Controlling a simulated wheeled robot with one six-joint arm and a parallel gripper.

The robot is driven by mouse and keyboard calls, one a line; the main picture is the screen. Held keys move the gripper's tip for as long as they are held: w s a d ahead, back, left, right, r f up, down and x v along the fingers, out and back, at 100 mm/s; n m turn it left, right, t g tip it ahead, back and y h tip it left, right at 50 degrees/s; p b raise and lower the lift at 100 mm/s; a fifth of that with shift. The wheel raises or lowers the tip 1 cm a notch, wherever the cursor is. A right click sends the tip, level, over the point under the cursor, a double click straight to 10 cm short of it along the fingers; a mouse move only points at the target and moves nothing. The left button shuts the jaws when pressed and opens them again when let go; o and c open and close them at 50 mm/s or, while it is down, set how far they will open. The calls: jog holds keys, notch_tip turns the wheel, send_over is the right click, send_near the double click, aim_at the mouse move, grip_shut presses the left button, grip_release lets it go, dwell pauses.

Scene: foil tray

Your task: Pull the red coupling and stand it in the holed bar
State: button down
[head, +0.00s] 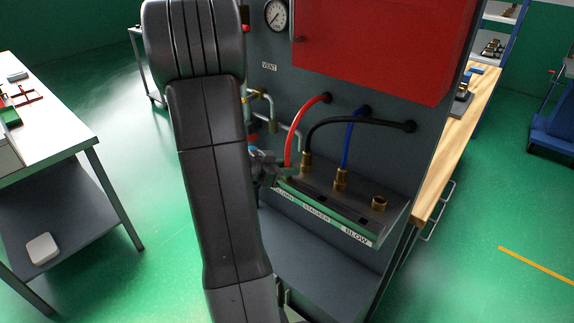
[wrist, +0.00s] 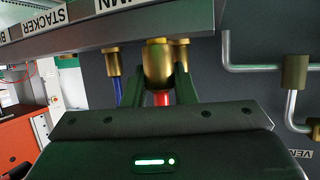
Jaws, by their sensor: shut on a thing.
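The red hose (head: 290,140) runs from the panel down to its coupling, which my gripper hides in the head view. In the wrist view the brass coupling (wrist: 158,60) sits between my fingers, with a short piece of red hose below it. My gripper (head: 270,168) is shut on this coupling; its fingers also show in the wrist view (wrist: 163,76). The coupling's end meets the ledge edge in the picture; I cannot tell whether it is still seated. The holed bar (head: 338,208), with dark square openings, lies along the ledge front above the labels.
Black and blue hoses end in brass couplings (head: 305,162) (head: 341,180) close right of my gripper. A red cabinet (head: 385,45) overhangs above. Pipes (wrist: 255,66) run close by in the wrist view.

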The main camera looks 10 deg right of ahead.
jog(key=c, duration=1.1)
grip_release()
jog(key=shift+a, duration=0.1)
jog(key=v, duration=1.3)
jog(key=shift+s+a+r, duration=0.15)
jog(key=shift+a, duration=0.15)
jog(key=shift+d, duration=0.15)
jog(key=x, duration=1.3)
jog(key=shift+w+d+r, duration=0.25)
jog(key=shift+d+r, duration=0.05)
jog(key=shift+s+a+r+p, duration=0.1)
jog(key=shift+r+p, duration=0.2)
jog(key=shift+r, duration=0.4)
